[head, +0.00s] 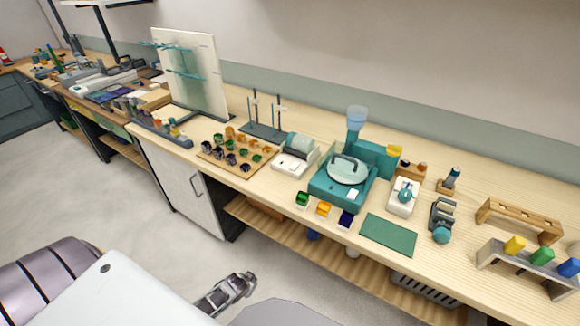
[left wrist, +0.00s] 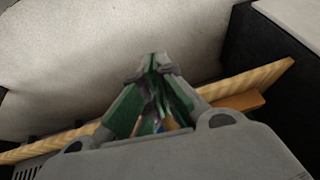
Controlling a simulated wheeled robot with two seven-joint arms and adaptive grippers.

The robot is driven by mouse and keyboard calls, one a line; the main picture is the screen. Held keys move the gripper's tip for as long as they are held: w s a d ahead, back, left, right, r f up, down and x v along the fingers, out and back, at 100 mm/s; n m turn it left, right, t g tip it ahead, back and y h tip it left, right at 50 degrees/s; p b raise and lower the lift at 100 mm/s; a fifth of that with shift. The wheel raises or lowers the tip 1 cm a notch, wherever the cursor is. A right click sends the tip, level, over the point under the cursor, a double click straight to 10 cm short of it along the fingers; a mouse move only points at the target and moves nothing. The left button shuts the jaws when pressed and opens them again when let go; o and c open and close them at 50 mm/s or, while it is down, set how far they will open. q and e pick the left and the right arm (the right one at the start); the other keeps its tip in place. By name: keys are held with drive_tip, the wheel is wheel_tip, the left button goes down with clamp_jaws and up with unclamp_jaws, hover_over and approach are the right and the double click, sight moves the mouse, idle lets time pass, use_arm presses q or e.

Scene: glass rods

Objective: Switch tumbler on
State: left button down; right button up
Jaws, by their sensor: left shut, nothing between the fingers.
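What looks like the tumbler (head: 293,160) stands on the wooden bench, a white base carrying a grey-green drum. Its switch is too small to make out. My left gripper (head: 245,281) is in front of the bench, low over the floor and well apart from the tumbler. In the left wrist view its fingers (left wrist: 154,62) come together at the tips, shut with nothing held. The tumbler does not show in that view. My right gripper is not in view.
Right of the tumbler is a teal machine (head: 327,189) with a round lid. A board of small coloured cups (head: 215,154) is on its left, and a stand (head: 262,131) behind. Small coloured bins (head: 323,209) and a green mat (head: 388,235) lie near the bench's front edge. A lower shelf (head: 285,226) runs underneath.

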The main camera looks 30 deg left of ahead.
use_arm(q)
drive_tip(key=w+d+r+t+b, duration=0.1)
drive_tip(key=w+r, duration=0.3)
drive_tip(key=r, duration=0.7)
drive_tip(key=w+d+r+t+b, duration=0.1)
drive_tip(key=w+r, duration=0.4)
drive_tip(key=r, duration=0.7)
drive_tip(key=w+d+r+t+b, duration=0.1)
drive_tip(key=w+r+t, duration=0.2)
drive_tip(key=r, duration=0.8)
drive_tip(key=shift+w+d+r+b, duration=0.2)
drive_tip(key=shift+w, duration=0.25)
drive_tip(key=shift+w+d+r+b, duration=0.15)
drive_tip(key=shift+w+d+r, duration=0.05)
drive_tip(key=shift+w, duration=0.2)
drive_tip(key=w+a+r+t+h, duration=0.1)
drive_tip(key=w+r+t, duration=0.1)
drive_tip(key=w+r, duration=0.2)
drive_tip(key=w+a+r+t+h, duration=0.1)
drive_tip(key=w+r+t, duration=0.2)
drive_tip(key=r, duration=0.7)
drive_tip(key=shift+w+a, duration=0.4)
drive_tip(key=shift+w, duration=0.4)
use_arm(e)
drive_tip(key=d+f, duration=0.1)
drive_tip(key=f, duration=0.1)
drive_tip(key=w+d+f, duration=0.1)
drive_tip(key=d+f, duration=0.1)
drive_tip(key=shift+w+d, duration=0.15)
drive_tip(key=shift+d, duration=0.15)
